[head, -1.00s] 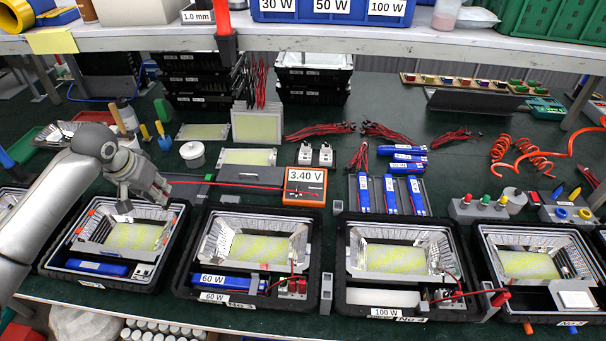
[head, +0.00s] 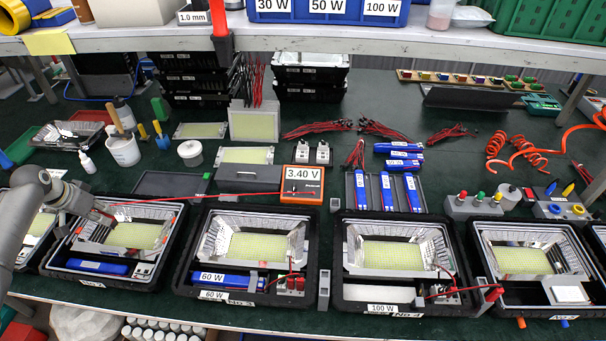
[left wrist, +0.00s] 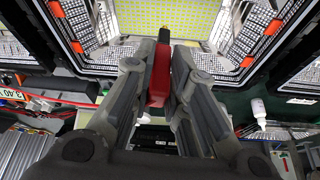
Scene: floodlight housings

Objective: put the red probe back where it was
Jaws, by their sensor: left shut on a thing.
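My left gripper (head: 98,210) is over the left part of a floodlight housing (head: 110,282) at the left of the bench. In the left wrist view the gripper (left wrist: 160,85) is shut on the red probe (left wrist: 158,76), which sits between its fingers with a dark tip pointing toward the housing. In the head view the probe is mostly hidden by the gripper. A red lead (head: 220,194) runs from the orange meter (head: 302,185), which reads 3.40 V, across to the gripper. My right gripper is not in view.
More housings stand in a row to the right, one with a 60 W label (head: 213,296). A dark tray (head: 170,184), a white cup (head: 123,150) and a small white bottle (head: 87,163) stand behind the gripper.

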